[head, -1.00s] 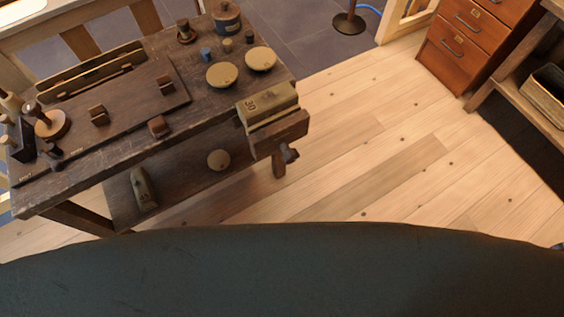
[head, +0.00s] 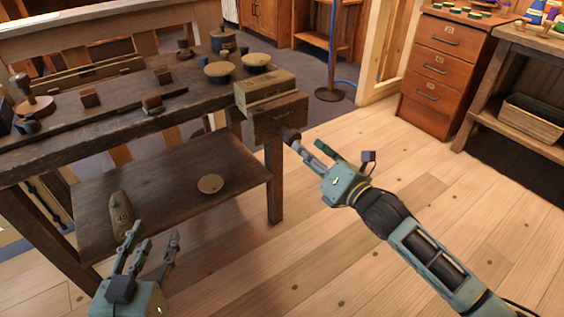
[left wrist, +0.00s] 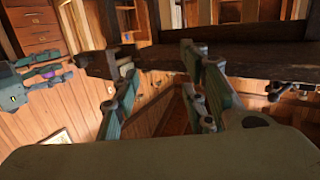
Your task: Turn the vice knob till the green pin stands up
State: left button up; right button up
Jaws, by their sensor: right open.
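The wooden vice (head: 278,118) sits on the right end of the workbench. Its dark knob (head: 291,134) sticks out at the lower right of the front jaw, partly hidden by a fingertip. I cannot make out a green pin on it. My right gripper (head: 307,144) is open, with one finger at the knob; whether it touches is unclear. My left gripper (head: 152,235) is open and empty in front of the bench's lower shelf, low at the left. Its spread fingers also show in the left wrist view (left wrist: 160,65), with nothing between them.
The bench top (head: 60,140) holds round discs (head: 219,69), a canister (head: 222,40) and small blocks. A disc (head: 210,184) and a tapered block (head: 121,206) lie on the lower shelf (head: 160,170). A drawer cabinet (head: 440,75) stands behind right. The floor right of the bench is clear.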

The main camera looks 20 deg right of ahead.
aim_at(294, 140)
jog(key=b+x, duration=0.1)
jog(key=x, duration=0.6)
pick_arm(q)
notch_tip(294, 140, up, 10)
jog(key=d+t+h, duration=0.1)
jog(key=t, duration=0.4)
jog(key=shift+s+f+h+b, duration=0.25)
jog(key=shift+h+b, duration=0.05)
pick_arm(e)
jog(key=shift+w+a, duration=0.15)
jog(key=shift+w, duration=0.25)
pick_arm(q)
jog(key=shift+d, duration=0.1)
pick_arm(e)
jog(key=c, duration=1.1)
pick_arm(q)
jog(key=shift+w+f, duration=0.1)
